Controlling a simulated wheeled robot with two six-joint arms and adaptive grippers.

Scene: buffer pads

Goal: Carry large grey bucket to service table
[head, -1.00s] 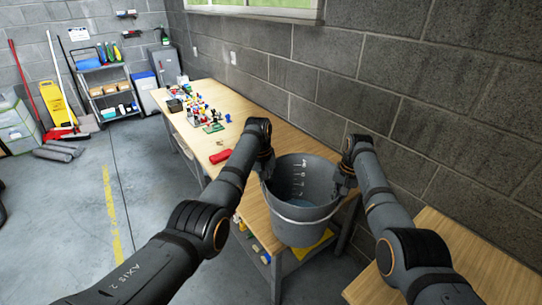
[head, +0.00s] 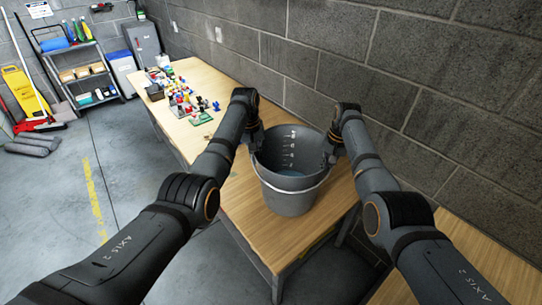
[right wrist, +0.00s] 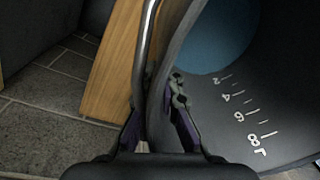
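The large grey bucket (head: 288,198) is upright between my two arms in the head view, over the near end of a long wooden table (head: 245,225). I cannot tell whether its base touches the tabletop. It has white scale marks and bluish contents inside. My left gripper (head: 256,142) is at its left rim, seemingly gripping it, with the fingertips mostly hidden. My right gripper (head: 334,150) is at its right rim. In the right wrist view, the right gripper's fingers (right wrist: 158,118) straddle the bucket wall (right wrist: 205,105) beside the metal handle (right wrist: 142,60).
Several small colourful blocks (head: 180,97) lie at the table's far end. A block wall (head: 400,110) runs along the right side. Another wooden surface (head: 470,240) is at lower right. A shelf cart (head: 80,70) stands far left. Floor (head: 125,165) left of the table is mostly clear.

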